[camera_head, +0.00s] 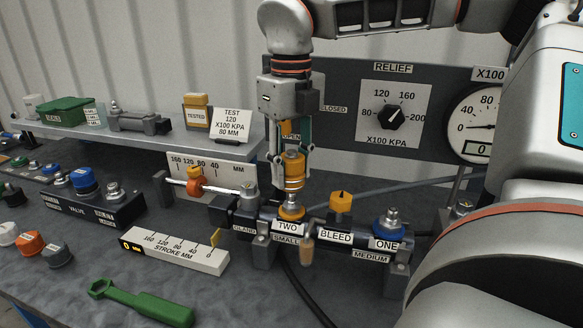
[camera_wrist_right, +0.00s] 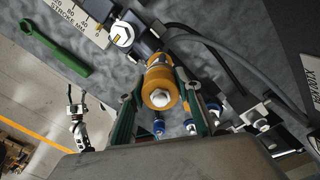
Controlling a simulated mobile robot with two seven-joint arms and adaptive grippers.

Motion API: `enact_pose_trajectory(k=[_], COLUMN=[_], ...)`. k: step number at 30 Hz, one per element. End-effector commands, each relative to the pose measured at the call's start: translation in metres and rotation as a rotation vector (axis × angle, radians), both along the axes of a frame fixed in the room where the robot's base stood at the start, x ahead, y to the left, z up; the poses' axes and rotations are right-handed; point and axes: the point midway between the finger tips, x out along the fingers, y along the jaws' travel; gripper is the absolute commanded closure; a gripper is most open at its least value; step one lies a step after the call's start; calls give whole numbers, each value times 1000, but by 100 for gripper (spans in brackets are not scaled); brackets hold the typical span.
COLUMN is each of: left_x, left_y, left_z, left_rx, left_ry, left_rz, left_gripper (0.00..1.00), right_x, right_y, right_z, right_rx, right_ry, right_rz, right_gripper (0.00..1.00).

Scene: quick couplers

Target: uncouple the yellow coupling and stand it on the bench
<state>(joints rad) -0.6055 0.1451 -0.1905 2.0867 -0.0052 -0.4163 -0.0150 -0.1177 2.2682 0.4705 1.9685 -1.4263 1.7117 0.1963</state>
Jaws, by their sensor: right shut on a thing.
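The yellow coupling (camera_head: 294,170) is upright between the fingers of my right gripper (camera_head: 292,155), which points down and is shut on it. The coupling is directly over the small port labelled TWO (camera_head: 286,227), with its yellow ring (camera_head: 291,212). Bright metal shows between coupling and ring; I cannot tell whether the coupling still touches the port's nipple. The right wrist view shows the coupling (camera_wrist_right: 160,85) end-on between the green-edged fingers. A small white and black arm part (camera_wrist_right: 77,120), perhaps my left gripper, is at its left; its finger state is unclear.
Beside port TWO are the yellow bleed knob (camera_head: 341,202) and blue-ringed port ONE (camera_head: 389,226). A grey hose (camera_head: 400,184) runs behind. A green wrench (camera_head: 142,303) and the stroke scale (camera_head: 175,250) lie on the bench (camera_head: 240,290), which has free room at front.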

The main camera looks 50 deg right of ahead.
Motion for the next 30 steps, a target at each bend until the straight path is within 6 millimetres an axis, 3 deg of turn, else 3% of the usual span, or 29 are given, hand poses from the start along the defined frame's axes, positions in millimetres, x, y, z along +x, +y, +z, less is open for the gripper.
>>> enact_pose_trajectory(k=[16,30], left_x=[11,10], left_y=[-1,-1], left_z=[25,24], left_rx=[-2,-1], left_ry=[-34,-32], left_rz=[0,0], left_gripper=[49,49], right_x=[0,0], right_y=[0,0], right_z=[38,40], right_rx=[-1,0], right_ry=[-4,0], right_rz=[-1,0], right_gripper=[92,92])
